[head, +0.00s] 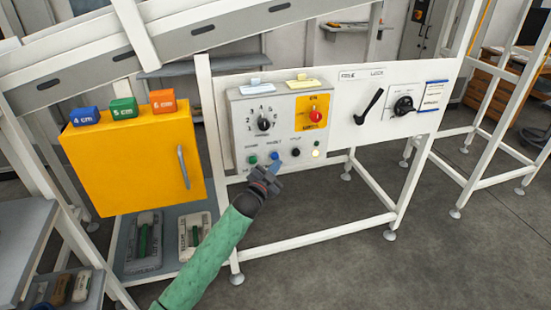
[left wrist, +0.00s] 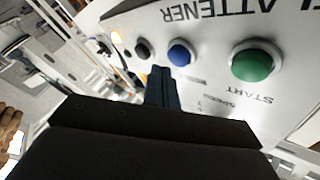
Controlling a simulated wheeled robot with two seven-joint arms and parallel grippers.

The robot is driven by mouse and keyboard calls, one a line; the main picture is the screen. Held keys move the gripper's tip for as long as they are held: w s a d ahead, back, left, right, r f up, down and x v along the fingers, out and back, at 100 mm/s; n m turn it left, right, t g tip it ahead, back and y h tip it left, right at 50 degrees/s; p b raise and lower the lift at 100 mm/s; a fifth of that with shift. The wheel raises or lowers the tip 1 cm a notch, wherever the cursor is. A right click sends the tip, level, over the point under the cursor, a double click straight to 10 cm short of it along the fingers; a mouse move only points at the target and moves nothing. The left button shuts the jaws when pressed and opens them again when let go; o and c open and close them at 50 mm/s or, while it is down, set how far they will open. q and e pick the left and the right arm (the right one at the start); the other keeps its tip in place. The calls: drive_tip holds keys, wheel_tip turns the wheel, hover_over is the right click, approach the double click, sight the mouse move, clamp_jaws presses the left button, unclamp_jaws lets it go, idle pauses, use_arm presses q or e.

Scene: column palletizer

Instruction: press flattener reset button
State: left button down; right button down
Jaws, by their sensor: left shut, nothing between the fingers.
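The flattener control box (head: 281,120) is a grey panel on a white board. Its bottom row holds a green button (head: 252,160), a blue button (head: 275,156), a black button (head: 295,152) and a pale lit lamp (head: 316,153). In the left wrist view the green button (left wrist: 254,63) is marked START; the blue button (left wrist: 180,53) sits beside it, its label partly unreadable. My left gripper (head: 272,170) is shut and empty, its tips just below the blue button. The fingertips (left wrist: 161,76) look close to the blue button; contact cannot be told. My right gripper is out of view.
Above the row are a black dial (head: 264,124) and a red knob on yellow (head: 316,116). A lever (head: 368,106) and a round black control (head: 403,105) are to the right. A yellow cabinet (head: 130,165) stands left. Open floor lies at right front.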

use_arm(q)
drive_tip(key=shift+w+a, duration=0.1)
drive_tip(key=shift+w, duration=0.3)
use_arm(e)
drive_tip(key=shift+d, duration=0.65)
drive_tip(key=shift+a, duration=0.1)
